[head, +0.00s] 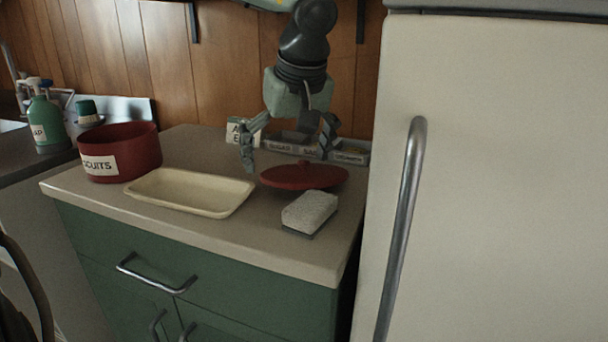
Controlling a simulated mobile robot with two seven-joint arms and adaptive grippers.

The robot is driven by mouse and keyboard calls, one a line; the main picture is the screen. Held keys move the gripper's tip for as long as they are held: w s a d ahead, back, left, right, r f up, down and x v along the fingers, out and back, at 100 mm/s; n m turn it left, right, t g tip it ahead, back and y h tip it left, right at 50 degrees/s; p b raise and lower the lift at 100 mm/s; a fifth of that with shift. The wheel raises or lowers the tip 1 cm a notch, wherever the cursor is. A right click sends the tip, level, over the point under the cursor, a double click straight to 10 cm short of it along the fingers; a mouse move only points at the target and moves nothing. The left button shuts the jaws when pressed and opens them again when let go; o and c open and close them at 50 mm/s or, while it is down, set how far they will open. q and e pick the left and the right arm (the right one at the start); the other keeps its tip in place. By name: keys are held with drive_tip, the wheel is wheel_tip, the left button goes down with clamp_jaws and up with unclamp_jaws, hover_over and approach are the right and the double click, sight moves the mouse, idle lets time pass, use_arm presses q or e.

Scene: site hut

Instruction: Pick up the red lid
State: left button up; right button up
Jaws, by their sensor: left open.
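The red lid (304,177) lies on the counter (245,232) near its right side, a shallow round disc with a small knob on top. My left gripper (287,156) hangs above the lid and slightly behind it, pointing down. Its two fingers are spread wide, one to the left of the knob and one to the right, with nothing between them. I cannot tell whether a finger touches the lid. My right gripper is not in view.
A red biscuit tin (120,152) and an empty cream tray (190,193) stand left of the lid. A white sponge-like block (309,212) lies in front of it. A labelled rack (290,147) stands behind. A tall white fridge (480,180) closes off the right.

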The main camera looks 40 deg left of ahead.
use_arm(q)
drive_tip(key=shift+f, duration=0.2)
clamp_jaws()
idle(0.6)
